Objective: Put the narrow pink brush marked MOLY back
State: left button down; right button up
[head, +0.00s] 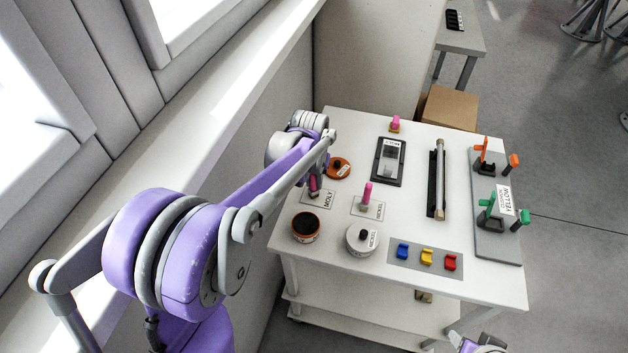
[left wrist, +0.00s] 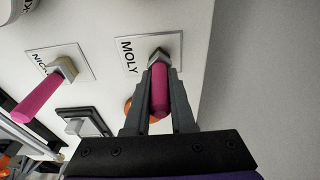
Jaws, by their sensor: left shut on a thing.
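My left gripper (head: 314,189) is shut on the pink handle of a narrow brush (left wrist: 160,92); the handle also shows in the head view (head: 313,182). The brush's lower end is at a small grey block on the white card marked MOLY (left wrist: 128,54), which lies on the table top (head: 326,200). I cannot tell whether the brush is fully seated there. The fingers hide part of it. A similar pink brush (head: 367,194) stands on the NICKEL card (head: 376,210) beside it.
An open dark pot (head: 305,227) and a white NICKEL pot (head: 361,240) stand at the front. A dark tray (head: 402,162), a long black holder (head: 432,190) and a grey clamp board (head: 487,240) are further right.

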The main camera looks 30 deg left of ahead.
pick_arm(q)
jog(key=shift+f, duration=0.25)
jog(key=c, duration=0.8)
grip_release()
jog(key=shift+r, duration=0.15)
jog(key=shift+o, duration=0.2)
